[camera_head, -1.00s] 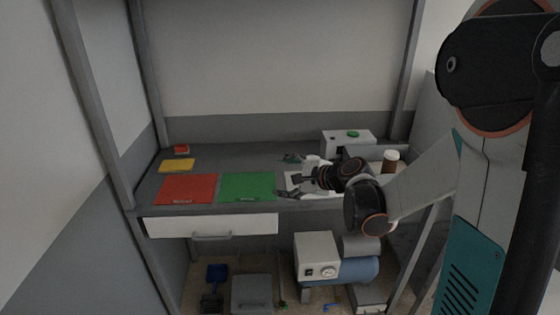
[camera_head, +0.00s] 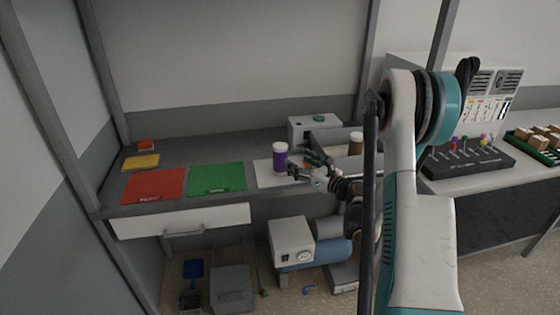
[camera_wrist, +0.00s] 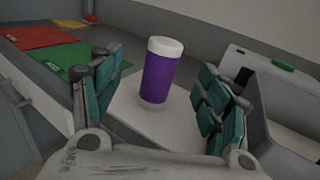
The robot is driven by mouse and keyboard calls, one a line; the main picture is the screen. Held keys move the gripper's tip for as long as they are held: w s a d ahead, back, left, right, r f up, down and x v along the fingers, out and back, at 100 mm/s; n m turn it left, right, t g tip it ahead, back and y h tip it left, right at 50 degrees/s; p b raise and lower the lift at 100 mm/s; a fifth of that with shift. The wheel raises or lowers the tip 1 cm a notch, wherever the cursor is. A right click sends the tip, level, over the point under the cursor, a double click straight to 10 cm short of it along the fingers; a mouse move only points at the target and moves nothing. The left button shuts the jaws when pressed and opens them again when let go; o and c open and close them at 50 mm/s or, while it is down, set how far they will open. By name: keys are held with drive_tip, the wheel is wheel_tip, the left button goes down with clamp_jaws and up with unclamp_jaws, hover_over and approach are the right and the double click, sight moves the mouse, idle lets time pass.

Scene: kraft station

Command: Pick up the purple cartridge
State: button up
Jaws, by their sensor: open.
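The purple cartridge (camera_head: 280,158) is a purple cylinder with a white cap. It stands upright on a white sheet (camera_head: 266,176) on the workbench, right of the green mat. In the wrist view the cartridge (camera_wrist: 160,75) stands between and beyond my gripper's two teal-padded fingers (camera_wrist: 162,100), apart from both. My gripper (camera_head: 308,172) is open and empty, close to the cartridge on its right side in the head view.
A green mat (camera_head: 217,177) and a red mat (camera_head: 154,184) lie to the left. A grey box with a green button (camera_head: 314,128) stands behind. A brown bottle (camera_head: 356,143) stands right of my gripper. A bench with a tool rack (camera_head: 465,157) is at far right.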

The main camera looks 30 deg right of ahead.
sight(285, 153)
drive_tip(key=x, duration=0.5)
drive_tip(key=shift+w+a+b, duration=0.1)
drive_tip(key=shift+w+b, duration=0.25)
drive_tip(key=shift+w, duration=0.05)
drive_tip(key=w, duration=0.2)
drive_tip(key=w+f+b, duration=0.1)
drive_tip(key=w, duration=0.1)
drive_tip(key=shift+a, duration=0.1)
drive_tip(key=shift+w+a+r+b, duration=0.15)
drive_tip(key=shift+w+b, duration=0.2)
drive_tip(key=shift+w, duration=0.25)
drive_tip(key=shift+c, duration=0.5)
drive_tip(key=c, duration=1.2)
